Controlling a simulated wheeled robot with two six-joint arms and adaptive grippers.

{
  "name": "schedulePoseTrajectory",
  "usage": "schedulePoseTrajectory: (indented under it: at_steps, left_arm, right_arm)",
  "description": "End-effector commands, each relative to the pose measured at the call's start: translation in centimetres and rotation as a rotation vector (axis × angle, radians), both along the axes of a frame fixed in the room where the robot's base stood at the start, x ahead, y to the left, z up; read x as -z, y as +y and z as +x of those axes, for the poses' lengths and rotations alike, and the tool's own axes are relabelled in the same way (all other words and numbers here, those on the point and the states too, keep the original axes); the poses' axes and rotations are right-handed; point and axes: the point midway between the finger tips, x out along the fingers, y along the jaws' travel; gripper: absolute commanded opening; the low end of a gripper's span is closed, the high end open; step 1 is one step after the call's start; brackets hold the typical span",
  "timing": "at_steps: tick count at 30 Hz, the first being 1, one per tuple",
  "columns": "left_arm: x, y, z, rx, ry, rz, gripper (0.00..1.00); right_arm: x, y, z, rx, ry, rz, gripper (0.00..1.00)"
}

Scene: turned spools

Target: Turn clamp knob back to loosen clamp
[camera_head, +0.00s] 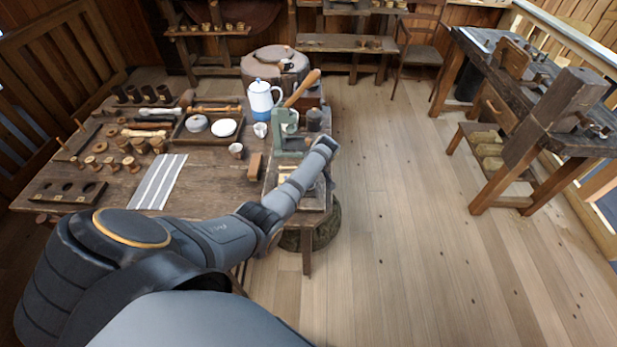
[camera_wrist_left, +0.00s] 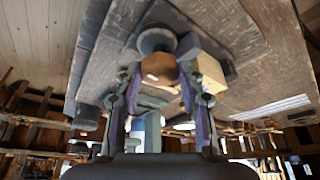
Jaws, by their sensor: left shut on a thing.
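The green clamp (camera_head: 287,135) stands at the right end of the wooden table (camera_head: 222,193) in the head view. My left arm reaches in from the left, and its hand hides part of the clamp's right side. In the left wrist view, the fingers of my left gripper (camera_wrist_left: 161,80) are on either side of a rounded brown knob (camera_wrist_left: 158,66) and shut on it. A green piece of the clamp (camera_wrist_left: 152,132) shows between the fingers. The knob is hidden in the head view. My right gripper is in neither view.
A wooden handle (camera_head: 302,88) slants up behind the clamp. A blue and white pot (camera_head: 262,98), cups and a wooden block (camera_head: 254,166) stand close to its left. Spools and a striped cloth (camera_head: 158,182) lie further left. The floor (camera_head: 400,220) to the right is clear.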

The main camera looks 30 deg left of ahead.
Motion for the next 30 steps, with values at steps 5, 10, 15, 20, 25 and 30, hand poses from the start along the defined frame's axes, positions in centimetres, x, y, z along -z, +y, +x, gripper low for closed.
schedulePoseTrajectory:
  at_steps: [5, 10, 15, 20, 25, 30]
  left_arm:
    - [0.04, -0.02, 0.01, -0.022, 0.0, -0.001, 0.07]
    - [0.02, -0.02, 0.01, -0.025, 0.0, -0.001, 0.07]
    - [0.02, -0.02, 0.01, -0.024, 0.0, -0.001, 0.07]
    - [0.02, -0.02, 0.0, -0.024, 0.0, -0.001, 0.55]
    - [0.01, -0.01, 0.01, -0.024, 0.0, -0.001, 0.61]
    - [-0.06, -0.03, 0.01, -0.023, 0.0, 0.0, 0.61]
  right_arm:
    - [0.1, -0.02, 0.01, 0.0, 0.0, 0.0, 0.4]
    - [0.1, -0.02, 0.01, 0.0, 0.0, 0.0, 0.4]
    - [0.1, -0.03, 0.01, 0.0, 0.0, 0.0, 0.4]
    - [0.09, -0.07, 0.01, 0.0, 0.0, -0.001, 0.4]
    - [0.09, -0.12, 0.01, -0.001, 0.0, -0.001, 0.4]
    - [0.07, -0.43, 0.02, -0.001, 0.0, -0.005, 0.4]
